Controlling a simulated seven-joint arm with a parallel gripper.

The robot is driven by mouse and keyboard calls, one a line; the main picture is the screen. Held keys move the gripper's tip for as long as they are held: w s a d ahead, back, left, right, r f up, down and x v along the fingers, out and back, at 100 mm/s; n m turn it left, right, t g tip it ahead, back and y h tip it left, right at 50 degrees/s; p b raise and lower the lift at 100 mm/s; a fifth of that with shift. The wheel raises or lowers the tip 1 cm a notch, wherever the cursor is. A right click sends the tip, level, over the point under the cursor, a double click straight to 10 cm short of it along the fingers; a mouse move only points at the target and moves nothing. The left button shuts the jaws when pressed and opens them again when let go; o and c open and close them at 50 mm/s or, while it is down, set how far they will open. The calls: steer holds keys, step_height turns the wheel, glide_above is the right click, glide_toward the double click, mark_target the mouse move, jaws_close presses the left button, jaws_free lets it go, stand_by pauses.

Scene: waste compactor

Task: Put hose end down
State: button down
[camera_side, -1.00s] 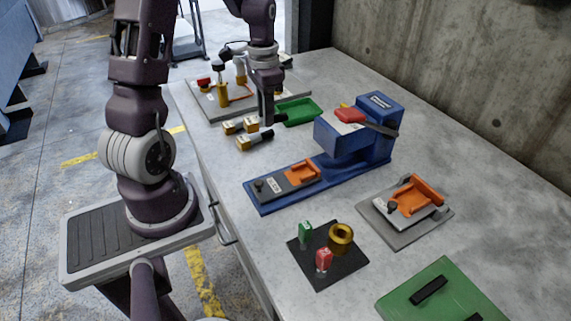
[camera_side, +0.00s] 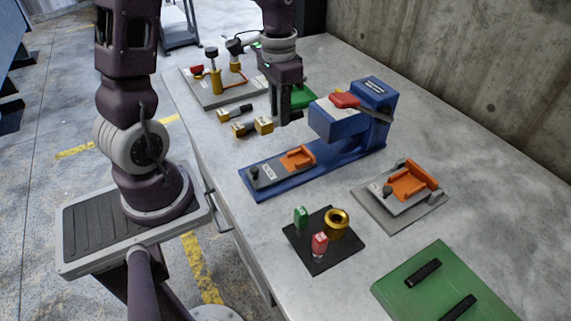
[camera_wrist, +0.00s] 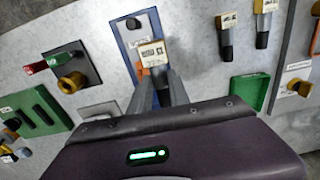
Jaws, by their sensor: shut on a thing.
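My gripper (camera_side: 285,112) is shut on a hose end (camera_side: 263,124), which has a yellow labelled collar and a dark body. In the wrist view the held hose end (camera_wrist: 153,52) shows between my fingers (camera_wrist: 163,92), collar outward, with its dark body partly hidden by them. Whether it touches the table is unclear. Two similar hose ends lie on the table to its left in the side view: a near one (camera_side: 241,130) and a far one (camera_side: 226,116). They also show upper right in the wrist view.
A green tray (camera_side: 303,96) lies just behind my gripper. The blue compactor (camera_side: 330,170) stands close on the right, with its red-topped head. A grey fixture board (camera_side: 216,98) is at the far left. Bare table lies in front of the hose ends.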

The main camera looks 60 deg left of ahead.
steer(key=d+f, duration=0.1)
steer(key=f, duration=0.2)
steer(key=d+f, duration=0.1)
steer(key=f, duration=0.2)
steer(key=d+f, duration=0.1)
steer(key=f, duration=0.2)
steer(key=shift+s+d+f, duration=0.15)
steer(key=shift+s+d, duration=0.05)
steer(key=shift+s, duration=0.15)
steer(key=c, duration=1.2)
jaws_free()
steer(key=shift+f, duration=0.15)
steer(key=shift+c, duration=0.2)
step_height(320, 180, up, 12)
steer(key=s+d+r+t, duration=0.2)
steer(key=s+d+r, duration=0.2)
steer(key=s, duration=0.3)
steer(key=s+d+r+t, duration=0.3)
steer(key=s+d+r, duration=0.1)
steer(key=s+r, duration=0.2)
steer(key=shift+s+d+r+t, duration=0.3)
steer(key=shift+s+d+r, duration=0.05)
steer(key=shift+r, duration=0.2)
